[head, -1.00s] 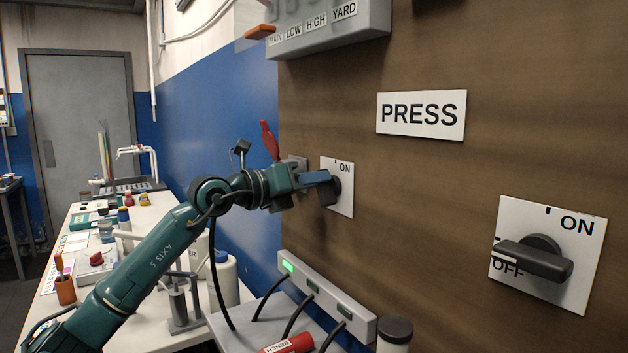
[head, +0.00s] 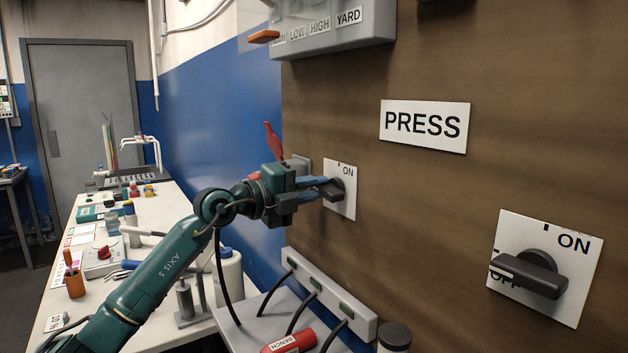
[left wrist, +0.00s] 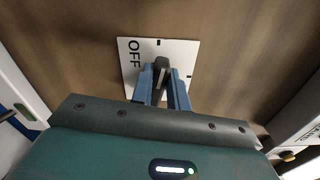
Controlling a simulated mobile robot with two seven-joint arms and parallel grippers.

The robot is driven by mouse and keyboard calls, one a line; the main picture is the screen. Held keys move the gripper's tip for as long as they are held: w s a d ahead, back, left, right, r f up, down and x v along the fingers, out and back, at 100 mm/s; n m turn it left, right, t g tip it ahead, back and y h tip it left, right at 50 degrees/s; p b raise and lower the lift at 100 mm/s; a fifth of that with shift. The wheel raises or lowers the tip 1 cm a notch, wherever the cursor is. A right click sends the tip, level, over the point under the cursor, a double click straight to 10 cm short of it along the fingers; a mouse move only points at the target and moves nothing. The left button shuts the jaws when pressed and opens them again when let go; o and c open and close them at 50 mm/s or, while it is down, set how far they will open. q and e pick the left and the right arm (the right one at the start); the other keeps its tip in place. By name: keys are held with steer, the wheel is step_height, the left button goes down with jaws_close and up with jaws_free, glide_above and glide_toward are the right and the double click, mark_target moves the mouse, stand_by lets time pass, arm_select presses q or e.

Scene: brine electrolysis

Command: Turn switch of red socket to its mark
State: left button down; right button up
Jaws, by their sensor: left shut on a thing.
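A white switch plate (head: 345,207) with the word ON and a dark rotary knob (head: 337,188) is on the brown wall, right of my left gripper (head: 325,188). The gripper's blue fingers are shut on the knob's handle. In the left wrist view the fingers (left wrist: 163,85) straddle the dark handle (left wrist: 162,64), in front of the plate (left wrist: 184,52) with OFF and small dark marks. The fingers hide part of the knob. A red part (head: 271,140) shows behind the gripper; I cannot tell whether it is the red socket. My right gripper is not in view.
A larger ON/OFF switch (head: 530,272) is at the right, below a PRESS sign (head: 425,125). A grey panel (head: 340,42) hangs above. Below are a grey socket strip (head: 358,318) with cables, a red BENCH cylinder (head: 289,341) and a cluttered bench (head: 150,325).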

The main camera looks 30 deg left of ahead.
arm_select(q)
steer(key=shift+f+n+p, duration=0.15)
steer(key=shift+n+p, duration=0.15)
steer(key=shift+n, duration=0.7)
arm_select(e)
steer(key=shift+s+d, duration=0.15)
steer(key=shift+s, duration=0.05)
arm_select(q)
steer(key=c, duration=1.4)
jaws_free()
steer(key=shift+o, duration=0.2)
